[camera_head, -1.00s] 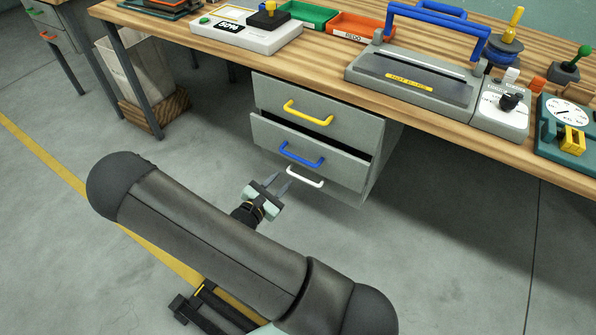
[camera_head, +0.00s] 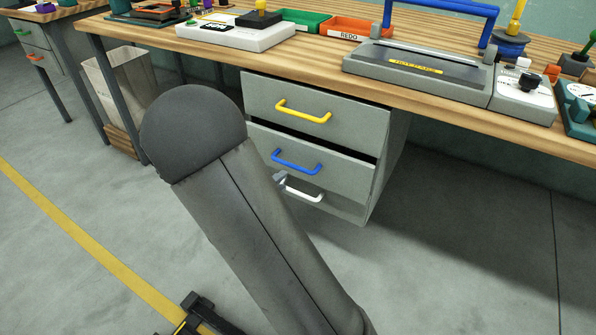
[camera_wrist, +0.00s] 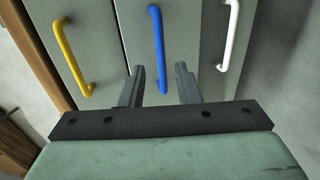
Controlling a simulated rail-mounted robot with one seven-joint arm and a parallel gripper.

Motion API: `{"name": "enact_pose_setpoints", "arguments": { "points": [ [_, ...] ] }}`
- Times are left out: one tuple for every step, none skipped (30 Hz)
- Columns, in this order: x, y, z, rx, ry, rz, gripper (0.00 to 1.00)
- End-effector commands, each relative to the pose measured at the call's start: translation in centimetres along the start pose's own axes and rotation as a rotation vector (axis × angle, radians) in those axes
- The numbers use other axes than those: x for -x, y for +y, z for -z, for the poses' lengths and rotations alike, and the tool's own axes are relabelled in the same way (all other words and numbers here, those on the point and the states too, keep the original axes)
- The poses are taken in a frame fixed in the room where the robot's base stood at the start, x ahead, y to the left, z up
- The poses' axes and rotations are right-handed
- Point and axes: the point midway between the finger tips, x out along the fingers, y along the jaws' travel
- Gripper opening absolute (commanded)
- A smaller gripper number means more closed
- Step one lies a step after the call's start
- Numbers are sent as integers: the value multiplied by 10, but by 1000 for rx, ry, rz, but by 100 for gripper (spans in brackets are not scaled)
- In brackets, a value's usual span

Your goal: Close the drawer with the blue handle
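The drawer with the blue handle (camera_head: 296,166) is the middle of three in a grey unit under the workbench. Its front (camera_head: 345,172) stands out slightly, with a dark gap above it. In the wrist view the blue handle (camera_wrist: 156,45) runs up the picture in front of the grey drawer front (camera_wrist: 188,30). My gripper (camera_wrist: 160,68) faces the drawer front with its two fingers apart and nothing held. The lower end of the blue handle shows between the fingertips; I cannot tell whether they touch. In the head view my arm hides most of the gripper.
The yellow-handled drawer (camera_head: 303,110) is above and the white-handled drawer (camera_head: 304,193) below. The wooden bench top (camera_head: 310,58) overhangs the unit and carries several devices and trays. A bin (camera_head: 122,85) stands left under the bench. The floor right of the unit is clear.

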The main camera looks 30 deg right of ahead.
Motion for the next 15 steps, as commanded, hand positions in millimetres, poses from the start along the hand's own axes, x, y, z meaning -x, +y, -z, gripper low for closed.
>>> {"name": "enact_pose_setpoints", "arguments": {
  "points": [
    [-13,-2,-1,0,-5,-2,30],
    [-19,-2,-1,0,-5,-2,30],
    [-28,-2,-1,0,-4,-2,30],
    [-35,-2,-1,0,-5,-2,30],
    [-41,-2,-1,0,-5,-2,30],
    [-50,-2,-1,1,-4,-2,30],
    [-56,-2,-1,1,-4,-2,30],
    [-61,-2,-1,1,-3,-2,30],
    [-69,-2,-1,0,-4,-2,30],
    [-73,-2,-1,1,-3,-2,30],
    [-78,-2,-1,2,-2,-2,30],
    [-83,-2,-1,1,-2,-1,30],
    [-87,-1,-1,1,-3,-1,30],
    [-90,-1,-1,1,-3,-2,30],
    [-94,-1,0,2,-2,-2,30]
  ]
}}
